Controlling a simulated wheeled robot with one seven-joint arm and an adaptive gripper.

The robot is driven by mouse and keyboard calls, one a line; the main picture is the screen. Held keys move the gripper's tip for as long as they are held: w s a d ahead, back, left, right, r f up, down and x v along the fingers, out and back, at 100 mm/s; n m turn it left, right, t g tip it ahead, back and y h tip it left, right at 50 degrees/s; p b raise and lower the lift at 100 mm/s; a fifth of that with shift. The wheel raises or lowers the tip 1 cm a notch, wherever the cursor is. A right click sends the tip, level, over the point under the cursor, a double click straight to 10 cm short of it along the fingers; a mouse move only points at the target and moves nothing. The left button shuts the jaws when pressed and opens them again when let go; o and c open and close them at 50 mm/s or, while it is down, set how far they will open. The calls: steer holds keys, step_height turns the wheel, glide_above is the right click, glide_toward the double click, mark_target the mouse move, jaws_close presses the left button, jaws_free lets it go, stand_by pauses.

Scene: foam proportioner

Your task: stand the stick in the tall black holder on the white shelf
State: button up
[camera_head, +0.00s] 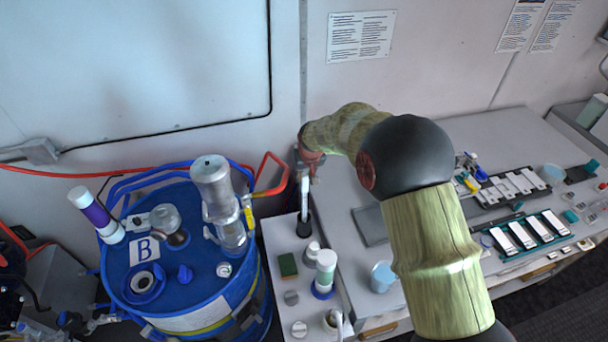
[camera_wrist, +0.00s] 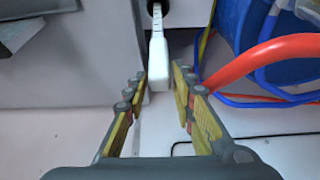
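The white stick (camera_head: 305,197) stands upright in the black holder (camera_head: 304,229) at the back of the white shelf (camera_head: 272,236). In the wrist view the stick (camera_wrist: 158,62) runs from the dark mouth of the holder (camera_wrist: 153,8) towards my gripper (camera_wrist: 160,85). My gripper is open, with one finger on each side of the stick's free end and a visible gap on both sides. In the head view my gripper (camera_head: 309,160) is at the stick's top, small and partly hidden by my arm.
A blue drum (camera_head: 190,285) with bottles and a red hose (camera_head: 272,172) stands close on the left. A grey bench with trays (camera_head: 528,235) lies to the right.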

steer(key=o, duration=0.3)
steer(key=v, duration=1.2)
stand_by(0.8)
steer(key=s+d+f+b, duration=0.2)
steer(key=s+d+b, duration=0.2)
steer(key=s+b, duration=0.3)
steer(key=s+d+f+m+b, duration=0.1)
steer(key=s+d+f+b, duration=0.2)
steer(key=s, duration=1.5)
steer(key=s+d+f+m+t+b, duration=0.1)
steer(key=s+d+f+b, duration=0.2)
steer(key=s+d+b, duration=0.3)
steer(key=s+b, duration=0.5)
steer(key=s, duration=0.1)
steer(key=shift+s+d+f+h+b, duration=0.15)
steer(key=shift+d+f+h+b, duration=0.05)
steer(key=shift+d+h+b, duration=0.2)
steer(key=shift+a, duration=0.1)
steer(key=shift+c, duration=1.1)
